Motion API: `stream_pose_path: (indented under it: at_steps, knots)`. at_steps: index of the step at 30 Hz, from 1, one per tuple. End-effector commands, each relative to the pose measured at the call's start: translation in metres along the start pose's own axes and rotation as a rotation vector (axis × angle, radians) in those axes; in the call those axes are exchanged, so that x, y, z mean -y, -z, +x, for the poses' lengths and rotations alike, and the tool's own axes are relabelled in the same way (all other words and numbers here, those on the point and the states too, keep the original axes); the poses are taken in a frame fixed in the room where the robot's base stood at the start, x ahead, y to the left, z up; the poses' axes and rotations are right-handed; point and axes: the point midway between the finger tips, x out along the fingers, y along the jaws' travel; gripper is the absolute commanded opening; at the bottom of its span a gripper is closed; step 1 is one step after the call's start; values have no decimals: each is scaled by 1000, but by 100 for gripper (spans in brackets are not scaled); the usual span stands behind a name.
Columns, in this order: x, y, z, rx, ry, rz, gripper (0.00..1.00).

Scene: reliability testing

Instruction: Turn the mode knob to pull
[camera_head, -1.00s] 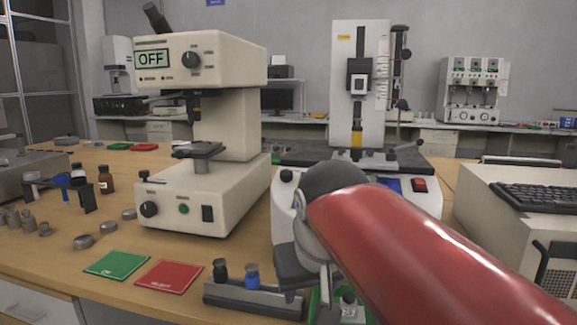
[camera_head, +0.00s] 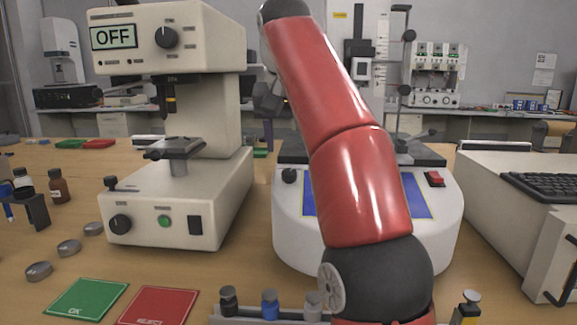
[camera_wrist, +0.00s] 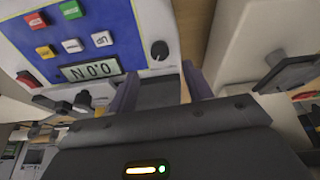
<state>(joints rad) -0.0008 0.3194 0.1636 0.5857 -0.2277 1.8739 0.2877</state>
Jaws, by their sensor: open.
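A white test stand with a blue control panel (camera_head: 428,200) stands at centre right, largely covered by my red arm. A black knob (camera_head: 289,176) sits on its left front; it also shows in the wrist view (camera_wrist: 159,50), just beyond my fingers. Its pointer and any mode label are too small to read. The panel in the wrist view has coloured buttons and a display (camera_wrist: 95,70) reading 0.0 N upside down. My gripper (camera_wrist: 160,88) is open and empty, apart from the knob. In the head view its dark end (camera_head: 268,102) is partly hidden behind my arm.
A cream tester (camera_head: 166,70) showing OFF stands to the left, with its own knobs. A beige case with a keyboard (camera_head: 540,187) is at right. Green (camera_head: 86,299) and red (camera_head: 157,305) mats and a rack with bottles (camera_head: 269,303) lie in front.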

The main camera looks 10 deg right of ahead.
Motion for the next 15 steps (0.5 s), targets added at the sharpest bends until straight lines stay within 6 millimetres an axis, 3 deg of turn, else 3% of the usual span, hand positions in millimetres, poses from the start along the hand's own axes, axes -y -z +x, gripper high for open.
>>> stream_pose_path:
  at_steps: [7, 15]
  knots:
    - [-1, -2, 23, 3, -1, -1, 50]
    - [0, -2, 66, 1, 1, -1, 50]
